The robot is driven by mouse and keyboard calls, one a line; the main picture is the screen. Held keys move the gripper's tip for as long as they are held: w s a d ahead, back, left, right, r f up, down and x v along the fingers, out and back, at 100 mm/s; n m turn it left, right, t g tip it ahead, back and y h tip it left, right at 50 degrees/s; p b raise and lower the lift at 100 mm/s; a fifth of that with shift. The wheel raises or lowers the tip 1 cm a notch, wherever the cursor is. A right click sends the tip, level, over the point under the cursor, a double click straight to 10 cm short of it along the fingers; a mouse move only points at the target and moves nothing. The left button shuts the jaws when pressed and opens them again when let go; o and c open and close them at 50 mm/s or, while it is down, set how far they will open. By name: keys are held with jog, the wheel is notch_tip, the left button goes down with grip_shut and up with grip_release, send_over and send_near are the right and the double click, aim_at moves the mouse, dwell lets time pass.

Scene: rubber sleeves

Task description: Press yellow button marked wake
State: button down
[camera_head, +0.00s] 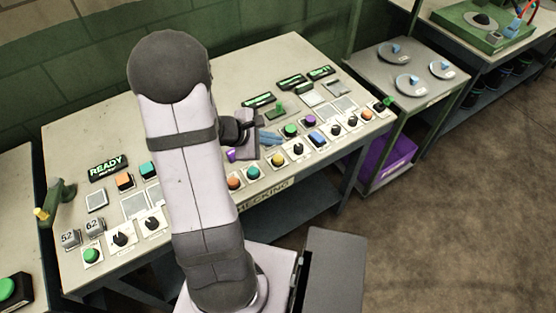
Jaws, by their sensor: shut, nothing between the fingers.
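A yellow button (277,160) sits on a pale square plate in the front row of the console (185,72), right of my arm. Its label is too small to read, so I cannot tell whether it says wake. My arm hides the middle-left part of the console.
A teal button (253,173) and an orange button (233,182) lie left of the yellow one. A black knob (298,149) and a blue button (317,138) lie right. A side table (432,95) stands at the right.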

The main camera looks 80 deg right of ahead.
aim_at(275, 160)
notch_tip(275, 160, down, 4)
jog(key=shift+r+b, duration=0.1)
jog(key=shift+b, duration=1.1)
jog(key=shift+f+b, duration=0.75)
jog(key=shift+b, duration=0.1)
jog(key=shift+f+b, duration=0.8)
jog(key=shift+b, duration=0.35)
dwell(1.2)
dwell(0.3)
jog(key=shift+r+p, duration=0.55)
jog(key=shift+r, duration=0.3)
jog(key=shift+r, duration=0.1)
jog(key=shift+r+p, duration=1.85)
jog(key=shift+r, duration=0.55)
